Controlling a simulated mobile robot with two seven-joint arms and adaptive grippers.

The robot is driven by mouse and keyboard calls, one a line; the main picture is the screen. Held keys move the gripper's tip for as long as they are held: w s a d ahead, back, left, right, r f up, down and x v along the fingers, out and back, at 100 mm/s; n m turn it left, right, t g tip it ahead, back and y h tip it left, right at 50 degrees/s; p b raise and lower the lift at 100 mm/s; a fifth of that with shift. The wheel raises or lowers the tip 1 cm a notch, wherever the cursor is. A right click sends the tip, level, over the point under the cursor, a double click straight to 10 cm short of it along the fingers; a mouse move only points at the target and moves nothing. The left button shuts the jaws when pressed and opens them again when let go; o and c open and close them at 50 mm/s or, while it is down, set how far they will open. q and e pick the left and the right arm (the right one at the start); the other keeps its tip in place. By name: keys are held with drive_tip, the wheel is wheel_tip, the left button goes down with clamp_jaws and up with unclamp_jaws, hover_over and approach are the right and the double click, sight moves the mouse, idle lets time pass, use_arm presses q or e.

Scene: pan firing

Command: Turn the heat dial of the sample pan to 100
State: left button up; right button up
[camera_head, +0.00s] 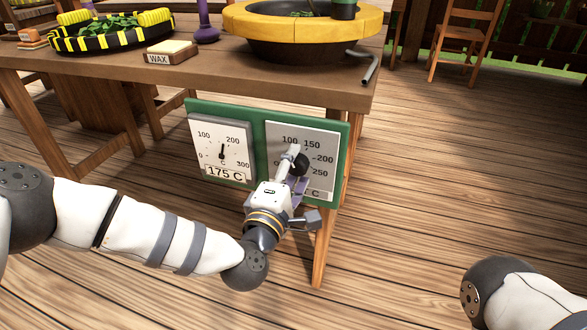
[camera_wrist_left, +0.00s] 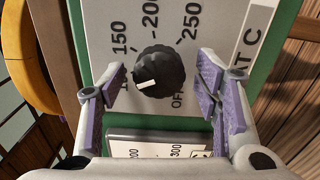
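The heat dial (camera_wrist_left: 160,70) is a round black knob with a white mark, on a white plate (camera_head: 320,150) printed 100 to 250 and OFF. In the left wrist view the mark points left and slightly down, toward scale partly covered by a finger. My left gripper (camera_wrist_left: 162,78) is open, with purple-padded fingers on either side of the dial and gaps to it. In the head view my left gripper (camera_head: 298,172) covers part of the plate. The sample pan (camera_head: 300,25), dark with a yellow rim, stands on the table above. My right gripper is out of view.
A thermometer plate (camera_head: 235,165) reading 175 C sits beside the dial plate on the green board (camera_head: 257,138). The wooden table (camera_head: 210,72) holds a WAX block (camera_head: 170,52), a yellow-and-black bowl (camera_head: 72,43) and a bent grey tool (camera_head: 370,68).

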use_arm(q)
drive_tip(key=v, duration=1.2)
